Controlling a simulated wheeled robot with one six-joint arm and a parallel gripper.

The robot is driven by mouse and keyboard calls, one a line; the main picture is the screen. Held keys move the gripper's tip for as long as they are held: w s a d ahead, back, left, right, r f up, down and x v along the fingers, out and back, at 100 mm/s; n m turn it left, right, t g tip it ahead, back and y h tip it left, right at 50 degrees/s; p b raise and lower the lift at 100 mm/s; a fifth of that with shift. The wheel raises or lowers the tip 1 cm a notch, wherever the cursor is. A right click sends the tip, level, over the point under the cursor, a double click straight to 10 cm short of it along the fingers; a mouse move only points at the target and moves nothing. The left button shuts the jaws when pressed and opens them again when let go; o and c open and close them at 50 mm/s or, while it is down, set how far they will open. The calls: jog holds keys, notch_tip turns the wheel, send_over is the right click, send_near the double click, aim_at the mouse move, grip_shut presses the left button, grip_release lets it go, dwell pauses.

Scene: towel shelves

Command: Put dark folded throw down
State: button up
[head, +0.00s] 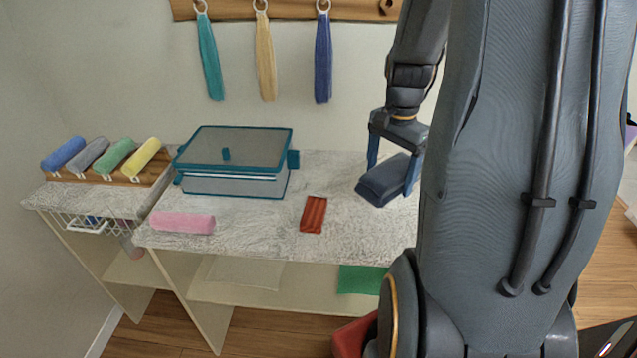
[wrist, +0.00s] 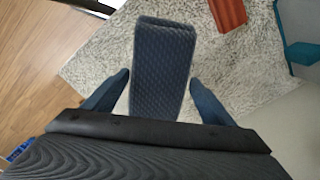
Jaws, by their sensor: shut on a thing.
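The dark folded throw (head: 384,183) is a dark blue-grey, thick folded bundle at the right part of the speckled counter top. My gripper (head: 393,172) points down and is shut on the throw, with one finger on each side of it. In the head view the throw looks tilted; I cannot tell whether its lower edge touches the counter. In the wrist view the throw (wrist: 163,65) extends forward from between my two fingers (wrist: 160,92), over the pale counter. My arm hides the counter's right end in the head view.
A red-brown folded cloth (head: 313,214) lies left of the throw. A teal-framed lidded box (head: 233,160) stands at the back, and a pink roll (head: 182,223) lies at the front left. Several rolled towels sit on a wooden rack (head: 148,179). Bare counter (head: 335,172) lies between box and throw.

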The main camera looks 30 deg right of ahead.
jog(key=shift+f+p, duration=1.3)
jog(key=shift+f, duration=3.7)
jog(key=shift+f, duration=0.15)
jog(key=o, duration=1.3)
notch_tip(320, 180, up, 12)
jog(key=b, duration=0.3)
jog(key=s+a+n, duration=0.1)
jog(key=a+n, duration=0.4)
jog(key=a, duration=0.3)
jog(key=a+n+t, duration=0.1)
jog(key=a+n, duration=0.4)
jog(key=a, duration=0.3)
jog(key=s+a+n, duration=0.1)
jog(key=a+n, duration=0.4)
jog(key=a, duration=0.3)
jog(key=shift+s+f+t, duration=0.25)
jog(key=shift+s+t, duration=0.05)
jog(key=shift+t, duration=0.1)
